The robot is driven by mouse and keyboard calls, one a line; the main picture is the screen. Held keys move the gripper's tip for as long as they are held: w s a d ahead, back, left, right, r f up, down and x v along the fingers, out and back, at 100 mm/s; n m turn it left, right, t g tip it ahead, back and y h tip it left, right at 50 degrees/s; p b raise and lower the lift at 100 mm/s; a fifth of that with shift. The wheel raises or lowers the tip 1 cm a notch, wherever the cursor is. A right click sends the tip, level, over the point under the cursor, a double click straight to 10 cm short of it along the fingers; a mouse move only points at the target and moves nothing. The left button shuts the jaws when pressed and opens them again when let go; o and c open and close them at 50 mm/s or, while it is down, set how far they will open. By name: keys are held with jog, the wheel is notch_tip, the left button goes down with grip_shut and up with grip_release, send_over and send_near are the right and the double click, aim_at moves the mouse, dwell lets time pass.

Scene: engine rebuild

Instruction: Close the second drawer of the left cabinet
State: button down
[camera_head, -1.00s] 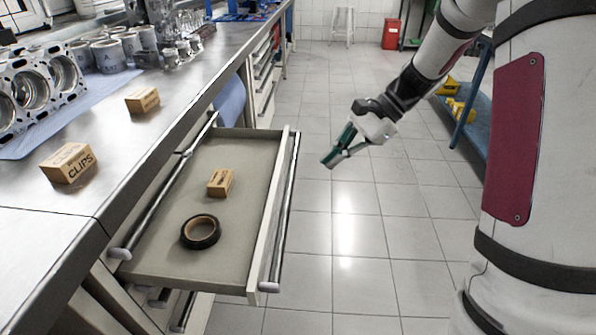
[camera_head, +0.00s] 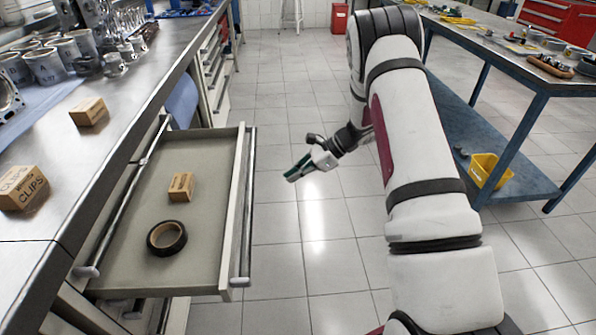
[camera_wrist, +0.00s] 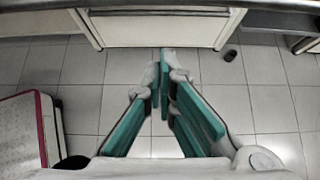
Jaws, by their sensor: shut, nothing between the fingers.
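An open drawer (camera_head: 208,232) sticks out from the left cabinet, under the steel worktop. A small cardboard box (camera_head: 181,187) and a black tape roll (camera_head: 166,238) lie inside it. My gripper (camera_head: 290,177) is over the floor to the right of the drawer's front, apart from it, and holds nothing. In the wrist view my gripper (camera_wrist: 163,90) has its green fingers together at the tips.
The worktop (camera_head: 95,150) carries cardboard boxes, among them a clips box (camera_head: 22,188), and several engine parts. A blue-shelved bench (camera_head: 455,150) with a yellow bin (camera_head: 490,170) stands at the right. Tiled floor (camera_head: 290,250) between is clear.

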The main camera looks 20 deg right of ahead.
aim_at(171, 186)
jog(key=w+a+f, duration=0.2)
jog(key=a, duration=0.5)
jog(key=shift+w+a+f, duration=0.25)
jog(key=shift+a+f, duration=0.05)
jog(key=shift+a, duration=0.05)
jog(key=shift+a, duration=0.1)
jog(key=w+a+b, duration=0.2)
jog(key=w+a, duration=0.1)
jog(key=a, duration=0.6)
jog(key=w+a+b, duration=0.2)
jog(key=w+a, duration=0.1)
jog(key=a, duration=0.7)
jog(key=w+a+b, duration=0.2)
jog(key=w+a, duration=0.1)
jog(key=a, duration=0.6)
jog(key=shift+w+a+b, duration=0.15)
jog(key=shift+b, duration=0.15)
jog(key=shift+w+a, duration=0.2)
jog(key=shift+a, duration=0.6)
jog(key=shift+a+r, duration=0.1)
